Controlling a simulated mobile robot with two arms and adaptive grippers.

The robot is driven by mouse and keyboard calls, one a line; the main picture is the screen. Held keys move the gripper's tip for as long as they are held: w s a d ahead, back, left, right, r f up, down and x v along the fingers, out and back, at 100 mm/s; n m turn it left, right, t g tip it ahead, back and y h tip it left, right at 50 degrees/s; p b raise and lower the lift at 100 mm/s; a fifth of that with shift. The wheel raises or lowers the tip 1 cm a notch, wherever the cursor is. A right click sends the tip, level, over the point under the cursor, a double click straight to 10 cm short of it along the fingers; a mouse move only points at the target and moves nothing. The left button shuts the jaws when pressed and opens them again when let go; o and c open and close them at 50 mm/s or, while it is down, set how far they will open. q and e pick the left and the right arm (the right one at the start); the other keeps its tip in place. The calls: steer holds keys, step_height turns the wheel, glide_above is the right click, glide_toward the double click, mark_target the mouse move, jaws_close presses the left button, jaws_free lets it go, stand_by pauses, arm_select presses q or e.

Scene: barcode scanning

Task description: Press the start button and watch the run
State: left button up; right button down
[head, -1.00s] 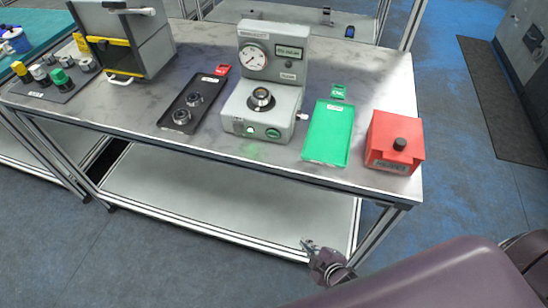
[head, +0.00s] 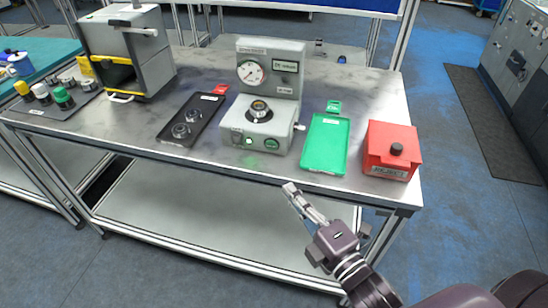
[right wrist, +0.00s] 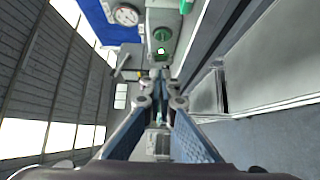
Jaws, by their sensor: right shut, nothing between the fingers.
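The grey test machine (head: 262,132) stands on the table with a round gauge (head: 251,72), a small display (head: 284,66) and a dark ring part (head: 259,110) on its base. Its front face has a brightly lit button (head: 249,141) and a green button (head: 271,144); which one is marked start is too small to read. A lit green button (right wrist: 161,50) also shows in the right wrist view, beyond the fingertips. My right gripper (head: 290,188) is shut and empty, in front of the table edge and below the machine, apart from the buttons. It also shows in the right wrist view (right wrist: 158,74).
A grey cabinet (head: 155,60) and a mat with several coloured parts are farther left.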

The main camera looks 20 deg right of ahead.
steer(key=shift+w, duration=0.1)
steer(key=p, duration=0.2)
glide_toward(266, 145)
steer(key=w+a, duration=0.1)
steer(key=a, duration=0.2)
steer(key=shift+w+a, duration=0.1)
steer(key=shift+w, duration=0.3)
steer(key=w, duration=0.1)
steer(key=w+d, duration=0.1)
steer(key=w+p, duration=0.1)
steer(key=shift+d, duration=0.3)
steer(key=shift+w+d+f, duration=0.1)
steer(key=shift+w+d, duration=0.2)
steer(key=shift+w, duration=0.1)
